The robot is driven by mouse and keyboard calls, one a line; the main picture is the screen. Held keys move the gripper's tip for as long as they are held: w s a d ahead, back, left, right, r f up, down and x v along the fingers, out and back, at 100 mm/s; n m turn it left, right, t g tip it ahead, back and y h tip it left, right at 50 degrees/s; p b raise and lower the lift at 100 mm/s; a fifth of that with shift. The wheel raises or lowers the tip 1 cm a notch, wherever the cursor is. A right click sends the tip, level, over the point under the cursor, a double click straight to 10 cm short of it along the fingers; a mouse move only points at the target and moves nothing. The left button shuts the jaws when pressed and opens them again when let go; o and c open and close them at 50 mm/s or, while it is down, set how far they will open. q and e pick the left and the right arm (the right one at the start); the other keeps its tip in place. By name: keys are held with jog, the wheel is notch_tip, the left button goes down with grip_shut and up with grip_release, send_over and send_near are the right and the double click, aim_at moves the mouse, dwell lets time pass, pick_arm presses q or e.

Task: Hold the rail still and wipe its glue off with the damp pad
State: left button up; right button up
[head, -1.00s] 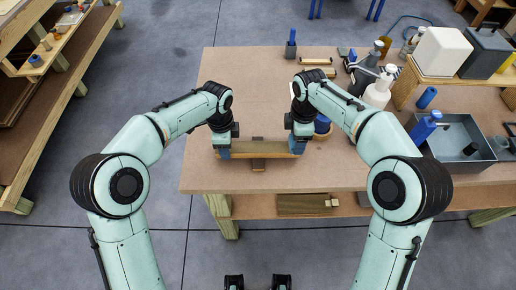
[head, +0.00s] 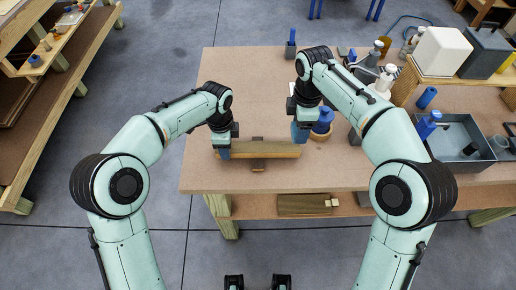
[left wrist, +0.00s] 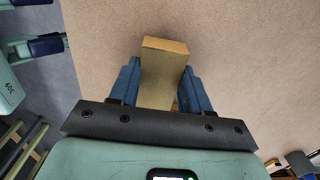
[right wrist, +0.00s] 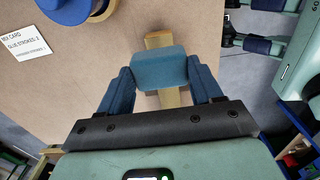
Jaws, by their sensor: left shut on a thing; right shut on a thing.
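The wooden rail (head: 270,150) lies crosswise near the front edge of the workbench. My left gripper (head: 224,153) is shut on its left end; the left wrist view shows the rail (left wrist: 163,70) between the two blue fingers. My right gripper (head: 300,132) is above and slightly behind the rail's right end. In the right wrist view it is shut on the damp pad (right wrist: 159,68), a teal-blue block, with the rail (right wrist: 158,40) visible beyond it. Whether any glue is on the rail is too small to tell.
A blue pot (head: 322,122) stands close right of my right gripper. A grey tray (head: 470,160), bottles and a white box (head: 441,51) fill the bench's right side. The bench's left part (head: 215,90) is clear.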

pick_arm(q)
jog(key=shift+f, duration=0.1)
jog(key=o, duration=1.2)
notch_tip(320, 180, up, 12)
jog(key=shift+s, duration=0.1)
